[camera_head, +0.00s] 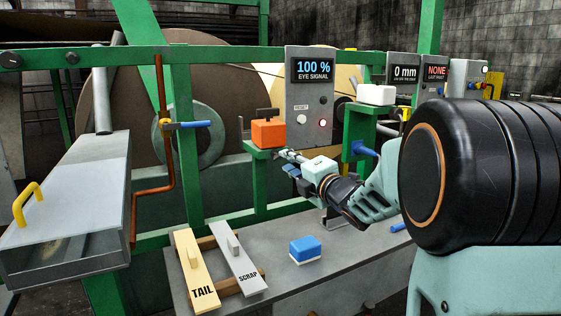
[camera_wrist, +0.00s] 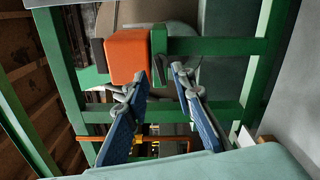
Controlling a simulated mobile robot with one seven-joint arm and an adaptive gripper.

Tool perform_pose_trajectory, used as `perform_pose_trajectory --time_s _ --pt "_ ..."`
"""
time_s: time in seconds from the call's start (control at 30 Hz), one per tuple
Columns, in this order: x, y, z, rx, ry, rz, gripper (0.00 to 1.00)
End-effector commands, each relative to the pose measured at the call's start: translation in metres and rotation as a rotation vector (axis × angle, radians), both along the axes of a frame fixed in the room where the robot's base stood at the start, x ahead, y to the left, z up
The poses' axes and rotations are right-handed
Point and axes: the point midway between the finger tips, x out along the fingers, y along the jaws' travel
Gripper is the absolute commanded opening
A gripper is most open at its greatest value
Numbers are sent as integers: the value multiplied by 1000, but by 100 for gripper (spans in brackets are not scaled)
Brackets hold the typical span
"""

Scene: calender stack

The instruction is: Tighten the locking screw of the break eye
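My gripper (camera_head: 284,158) is just below and right of the box. In the wrist view, the blue-padded fingers of my gripper (camera_wrist: 158,80) are apart, with nothing clearly held between them. The orange box (camera_wrist: 127,56) and the green bracket (camera_wrist: 205,46) lie beyond the tips. I cannot clearly make out a locking screw by the box.
A white box (camera_head: 376,95) stands on a green post at right, with a blue knob (camera_head: 363,149) below it. The grey bench (camera_head: 330,262) bears the TAIL bar (camera_head: 194,270), the SCRAP bar (camera_head: 238,262) and a blue-and-white block (camera_head: 305,250). A green rail (camera_head: 225,55) runs behind.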

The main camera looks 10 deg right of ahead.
Motion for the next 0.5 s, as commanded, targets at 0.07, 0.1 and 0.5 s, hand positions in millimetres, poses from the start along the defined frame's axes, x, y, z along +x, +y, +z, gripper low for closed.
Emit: perform_pose_trajectory --time_s 0.07,0.1,0.5 --pt "13 5 -1 1 1 1 23" --pt "19 7 0 1 0 1 23" --pt "37 12 0 1 0 -1 23"
